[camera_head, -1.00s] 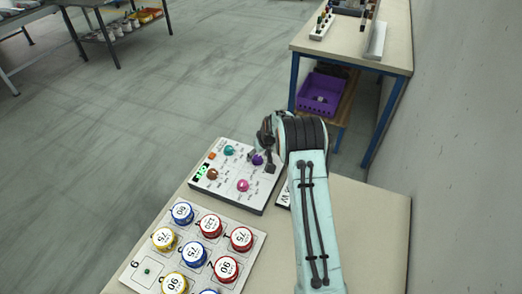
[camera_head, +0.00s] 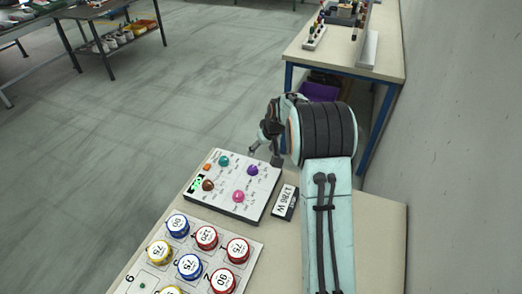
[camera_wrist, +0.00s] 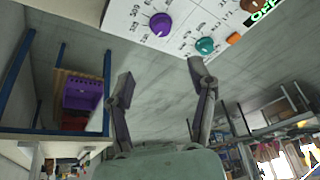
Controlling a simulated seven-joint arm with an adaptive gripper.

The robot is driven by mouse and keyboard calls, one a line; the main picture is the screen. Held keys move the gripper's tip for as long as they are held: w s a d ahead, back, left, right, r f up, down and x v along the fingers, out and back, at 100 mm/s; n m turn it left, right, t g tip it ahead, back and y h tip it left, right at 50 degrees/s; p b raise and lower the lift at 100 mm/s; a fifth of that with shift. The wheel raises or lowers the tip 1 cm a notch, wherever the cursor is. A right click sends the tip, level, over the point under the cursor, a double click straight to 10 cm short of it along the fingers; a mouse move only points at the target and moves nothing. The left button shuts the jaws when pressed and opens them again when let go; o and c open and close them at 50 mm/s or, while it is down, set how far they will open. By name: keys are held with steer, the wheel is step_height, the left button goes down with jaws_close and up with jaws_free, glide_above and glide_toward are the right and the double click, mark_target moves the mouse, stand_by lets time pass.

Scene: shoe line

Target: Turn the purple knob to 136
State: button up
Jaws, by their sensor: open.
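The purple knob (camera_head: 252,170) is on the right side of the white control panel (camera_head: 222,204). It also shows in the wrist view (camera_wrist: 160,24), near the top, with printed numbers around it that are too small to read surely. My gripper (camera_head: 263,151) is above and beyond the panel's far edge in the head view. In the wrist view its two fingers (camera_wrist: 158,80) are spread apart with nothing between them, and the knob lies beyond the fingertips, apart from them. The knob's pointer direction is not clear.
The panel also has a teal knob (camera_head: 224,160), a brown knob (camera_head: 208,185), a pink knob (camera_head: 238,196) and an orange button (camera_head: 207,167). A sign reading 1786 W (camera_head: 285,202) lies beside it. A board with several coloured round pieces (camera_head: 150,282) is in front.

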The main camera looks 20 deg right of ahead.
mark_target(253, 167)
steer(key=f, duration=0.1)
steer(key=w+a+f+m, duration=0.1)
steer(key=f, duration=0.1)
steer(key=w+f+m+h, duration=0.1)
steer(key=f, duration=0.1)
steer(key=shift+a+f, duration=0.2)
steer(key=shift+f, duration=0.05)
steer(key=x, duration=0.6)
steer(key=shift+f, duration=0.1)
jaws_close()
